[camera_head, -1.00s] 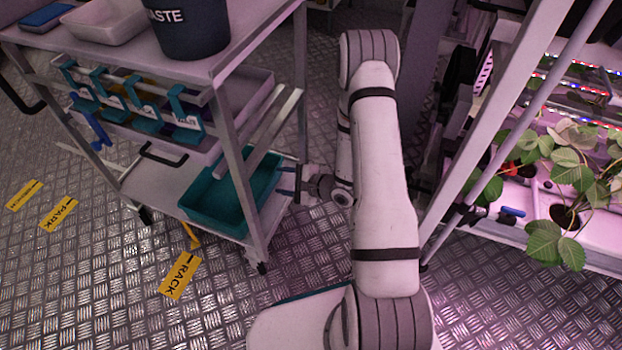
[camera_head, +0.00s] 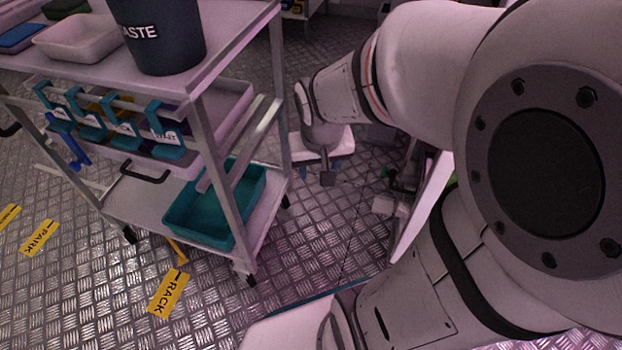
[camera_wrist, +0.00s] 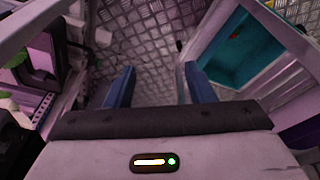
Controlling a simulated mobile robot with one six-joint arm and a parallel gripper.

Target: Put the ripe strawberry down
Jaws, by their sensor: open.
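A small red thing, likely the ripe strawberry (camera_wrist: 235,37), shows in the wrist view inside the teal tray (camera_wrist: 222,75); it is too small to make out clearly. In the head view the teal tray (camera_head: 215,232) sits on the cart's lower shelf, and I cannot see a berry in it there. My gripper (camera_wrist: 160,70) is open, its two blue fingers apart with nothing between them. The tray lies to the right of the fingers in the wrist view. In the head view my gripper (camera_head: 327,176) is right of the cart, clear of the tray.
The cart's upper shelf (camera_head: 225,45) carries a dark waste bin (camera_head: 160,40) and a pale tray (camera_head: 78,40). Teal clips (camera_head: 125,130) line its side. A cart post (camera_head: 225,185) stands in front of the tray. Patterned metal floor (camera_head: 320,235) is free right of the cart.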

